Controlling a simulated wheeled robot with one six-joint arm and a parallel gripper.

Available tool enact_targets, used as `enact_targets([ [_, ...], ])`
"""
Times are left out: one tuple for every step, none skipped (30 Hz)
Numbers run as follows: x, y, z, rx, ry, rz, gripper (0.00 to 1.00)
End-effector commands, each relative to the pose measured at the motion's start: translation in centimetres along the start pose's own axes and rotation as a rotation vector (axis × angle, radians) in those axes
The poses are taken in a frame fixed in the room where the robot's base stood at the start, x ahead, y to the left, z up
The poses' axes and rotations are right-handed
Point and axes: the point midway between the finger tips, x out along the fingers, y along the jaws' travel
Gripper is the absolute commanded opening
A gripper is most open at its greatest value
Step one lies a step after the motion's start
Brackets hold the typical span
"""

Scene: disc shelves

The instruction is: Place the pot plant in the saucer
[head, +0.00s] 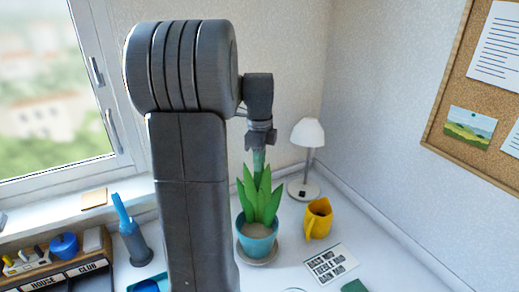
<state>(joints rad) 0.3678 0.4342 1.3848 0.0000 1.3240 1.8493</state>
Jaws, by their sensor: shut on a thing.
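The pot plant is a teal pot (257,248) with sandy soil and upright green leaves (263,203). It stands upright in the middle of the head view. My gripper (259,158) is above it, pointing down, shut on the top of the plant; its fingertips are small and partly merge with the leaves. The saucer (272,260) is a beige-grey round dish directly below the pot. Its rim shows around the pot's lower edge. I cannot tell whether the pot's base touches it. The saucer's centre is hidden by the pot.
A yellow mug (318,219) and a white lamp (307,134) stand to the right and behind. A printed card (331,264) lies front right. My arm hides the middle left.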

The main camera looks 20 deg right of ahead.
Motion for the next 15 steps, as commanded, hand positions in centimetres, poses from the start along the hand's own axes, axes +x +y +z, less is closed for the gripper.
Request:
enact_targets([
  [0.37,-0.05,0.00,0.000,0.000,-0.002,0.00],
  [0.61,-0.03,-0.01,0.000,0.000,-0.002,0.00],
  [0.84,-0.02,-0.01,0.000,0.000,-0.002,0.00],
  [0.95,-0.03,-0.01,0.000,0.000,-0.003,0.00],
  [1.01,-0.04,-0.01,0.000,0.000,-0.004,0.00],
  [1.03,-0.06,0.00,0.000,0.000,-0.005,0.00],
  [1.03,-0.06,0.00,0.000,0.000,-0.005,0.00],
  [1.02,-0.07,0.00,0.000,-0.001,-0.005,0.00],
  [1.01,-0.06,0.00,0.000,0.000,-0.005,0.00],
  [1.01,-0.06,0.00,0.000,0.000,-0.005,0.00],
  [1.01,-0.06,0.00,0.000,0.000,-0.005,0.00],
  [1.03,-0.06,0.00,0.000,0.000,-0.005,0.00],
  [1.08,-0.06,0.00,0.000,0.000,-0.004,0.00],
  [1.15,-0.06,0.00,0.000,0.000,-0.004,0.00],
  [1.27,-0.06,0.00,0.000,0.000,-0.004,0.00],
])
